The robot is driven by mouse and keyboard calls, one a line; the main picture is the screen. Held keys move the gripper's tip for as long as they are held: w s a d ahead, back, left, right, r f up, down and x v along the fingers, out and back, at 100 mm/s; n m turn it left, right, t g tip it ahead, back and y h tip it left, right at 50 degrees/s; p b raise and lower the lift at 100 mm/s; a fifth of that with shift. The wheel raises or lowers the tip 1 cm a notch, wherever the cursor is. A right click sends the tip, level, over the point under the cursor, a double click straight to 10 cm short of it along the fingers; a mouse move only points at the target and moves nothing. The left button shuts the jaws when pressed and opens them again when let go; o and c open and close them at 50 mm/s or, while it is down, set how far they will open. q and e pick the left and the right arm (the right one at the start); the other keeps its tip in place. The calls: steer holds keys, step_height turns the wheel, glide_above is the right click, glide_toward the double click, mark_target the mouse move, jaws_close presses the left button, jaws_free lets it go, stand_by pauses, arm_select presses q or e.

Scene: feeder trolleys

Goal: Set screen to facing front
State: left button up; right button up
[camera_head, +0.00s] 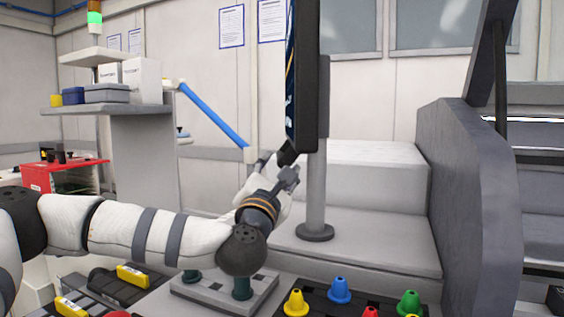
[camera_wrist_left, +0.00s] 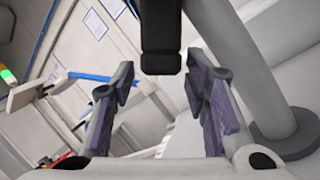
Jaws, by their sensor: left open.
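The screen (camera_head: 305,70) is a tall dark panel on a grey post (camera_head: 317,190) with a round foot. In the head view it is turned nearly edge-on, with a thin strip of its lit face showing on its left side. My left gripper (camera_head: 284,168) is at the screen's lower end, left of the post. In the left wrist view the gripper (camera_wrist_left: 162,100) has its two fingers apart, and a dark lower part of the screen (camera_wrist_left: 161,45) shows between and beyond them. I cannot tell whether they touch it. My right gripper is not in view.
Yellow, blue, green and red cones (camera_head: 340,291) stand on a dark board below the post. A grey stepped block (camera_head: 375,175) is behind the post, and a dark grey side panel (camera_head: 475,190) is at right. A shelf (camera_head: 110,107) with boxes stands at left.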

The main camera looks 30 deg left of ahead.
arm_select(q)
steer(key=shift+x, duration=1.85)
steer(key=shift+f, duration=0.1)
jaws_close()
